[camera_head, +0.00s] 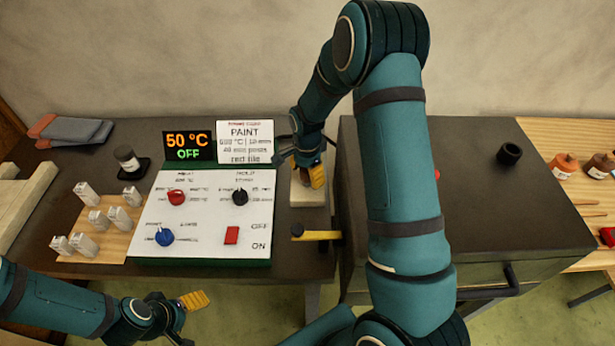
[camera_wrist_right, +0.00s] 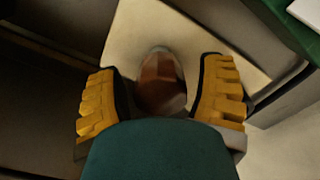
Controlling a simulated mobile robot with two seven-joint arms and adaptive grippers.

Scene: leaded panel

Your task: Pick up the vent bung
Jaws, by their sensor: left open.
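The vent bung (camera_wrist_right: 160,80) appears to be the brown tapered piece with a paler rounded end in the right wrist view. It stands over a pale block (camera_wrist_right: 185,30). My right gripper (camera_wrist_right: 162,95) has a yellow ridged finger on each side of it. Whether the fingers press on it is unclear. In the head view my right gripper (camera_head: 310,174) points down over the pale block (camera_head: 306,196), and the bung is hidden there. My left gripper (camera_head: 188,318) is open and empty near the bottom edge, in front of the bench.
A control panel (camera_head: 205,235) with knobs stands left of the pale block. A yellow-handled lever (camera_head: 316,235) lies in front. The kiln (camera_head: 480,210), with a black collar (camera_head: 510,153) on top, stands right. White pieces (camera_head: 97,220) and a jar (camera_head: 127,158) are far left.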

